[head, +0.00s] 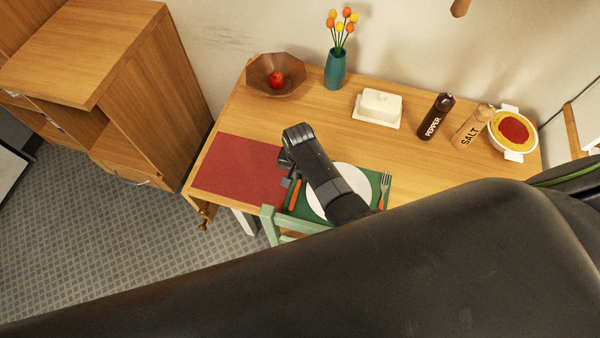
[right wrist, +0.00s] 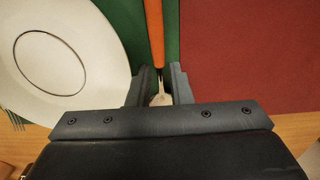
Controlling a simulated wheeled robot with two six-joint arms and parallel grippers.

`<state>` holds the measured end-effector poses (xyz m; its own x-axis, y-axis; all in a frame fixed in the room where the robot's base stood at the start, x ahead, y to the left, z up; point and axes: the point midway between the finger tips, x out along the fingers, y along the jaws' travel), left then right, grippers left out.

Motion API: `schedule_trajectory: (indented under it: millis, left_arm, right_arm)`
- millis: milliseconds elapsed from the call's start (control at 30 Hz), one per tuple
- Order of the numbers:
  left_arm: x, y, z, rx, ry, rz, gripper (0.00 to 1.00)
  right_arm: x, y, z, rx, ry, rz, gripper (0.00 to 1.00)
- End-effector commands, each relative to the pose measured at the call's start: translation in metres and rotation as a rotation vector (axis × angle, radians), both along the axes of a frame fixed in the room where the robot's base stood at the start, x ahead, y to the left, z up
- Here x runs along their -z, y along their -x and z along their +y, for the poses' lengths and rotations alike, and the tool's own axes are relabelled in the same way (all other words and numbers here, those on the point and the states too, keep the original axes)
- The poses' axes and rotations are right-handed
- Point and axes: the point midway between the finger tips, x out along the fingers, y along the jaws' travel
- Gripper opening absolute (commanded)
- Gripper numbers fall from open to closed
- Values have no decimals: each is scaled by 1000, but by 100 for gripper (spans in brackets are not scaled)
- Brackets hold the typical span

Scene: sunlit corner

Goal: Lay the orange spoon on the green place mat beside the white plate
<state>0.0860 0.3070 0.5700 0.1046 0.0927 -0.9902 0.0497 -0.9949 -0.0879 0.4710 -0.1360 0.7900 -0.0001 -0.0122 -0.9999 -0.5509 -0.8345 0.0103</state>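The orange spoon (right wrist: 156,32) lies on the green place mat (right wrist: 123,14), between the white plate (right wrist: 62,52) and the mat's edge by the red mat. In the head view its orange handle (head: 295,194) shows left of the plate (head: 352,181). My right gripper (right wrist: 160,88) is over the spoon's metal end, with one finger on each side and small gaps between them and the spoon. It looks open. In the head view my right gripper (head: 289,166) is partly hidden by its wrist. My left gripper is out of view.
A red mat (head: 238,167) lies to the left. A fork (head: 384,186) lies right of the plate. Behind are a wooden bowl (head: 262,72), teal vase (head: 335,70), butter dish (head: 379,105), pepper mill (head: 436,116) and salt mill (head: 472,127). A green chair (head: 268,222) stands in front.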

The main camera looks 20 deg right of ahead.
Motion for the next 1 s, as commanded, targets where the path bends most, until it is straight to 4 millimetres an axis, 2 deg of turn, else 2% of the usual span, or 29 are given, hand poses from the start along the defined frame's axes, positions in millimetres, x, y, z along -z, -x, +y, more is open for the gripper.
schedule_trajectory:
  millis: [267,767,800,1000]
  left_arm:
    - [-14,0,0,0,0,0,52]
    - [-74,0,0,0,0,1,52]
    - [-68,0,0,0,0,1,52]
    - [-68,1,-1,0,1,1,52]
  right_arm:
    - [-15,0,0,0,0,0,19]
    - [-72,0,1,0,0,0,19]
    - [-75,-1,2,0,-1,-3,19]
    - [-103,-1,2,0,-1,-2,19]
